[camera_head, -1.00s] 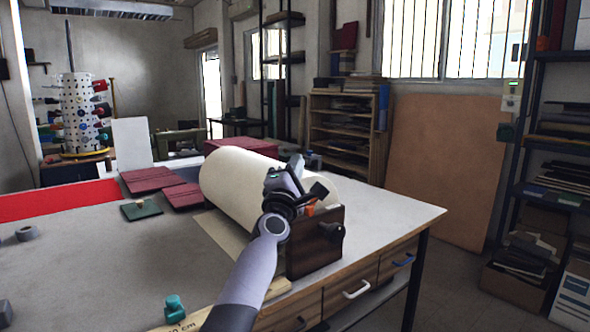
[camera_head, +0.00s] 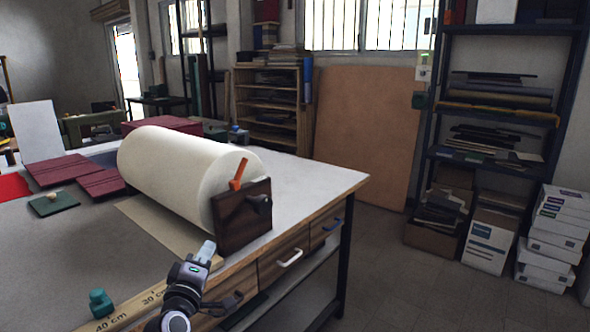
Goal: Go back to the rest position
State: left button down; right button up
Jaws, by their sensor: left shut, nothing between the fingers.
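My left gripper (camera_head: 205,252) is at the bottom of the head view, over the front edge of the worktable (camera_head: 315,178). Its fingers are shut with nothing between them, and it is clear of the paper roll's dark wooden end stand (camera_head: 243,217). The big cream paper roll (camera_head: 178,172) lies on the table behind it. An orange lever (camera_head: 238,172) stands up at the end stand. My right gripper does not show.
A wooden ruler (camera_head: 135,308) with a teal knob (camera_head: 100,303) lies along the table's front edge. Dark red covers (camera_head: 62,168) lie at the left. Drawers sit below the tabletop. Shelving (camera_head: 495,105) and white boxes (camera_head: 555,235) stand right; the floor between is clear.

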pick_arm(q)
jog(key=s+f+m+g, duration=0.5)
jog(key=s+f+m, duration=0.3)
jog(key=s+f, duration=0.95)
jog(key=s+f+m+g, duration=0.2)
jog(key=s+f+m, duration=0.1)
jog(key=s, duration=0.6)
jog(key=s+f+m+g, duration=0.2)
jog(key=s+f+m, duration=0.2)
jog(key=s, duration=0.6)
jog(key=shift+s+f+h, duration=0.2)
jog(key=shift+f+h, duration=0.1)
jog(key=shift+f, duration=0.25)
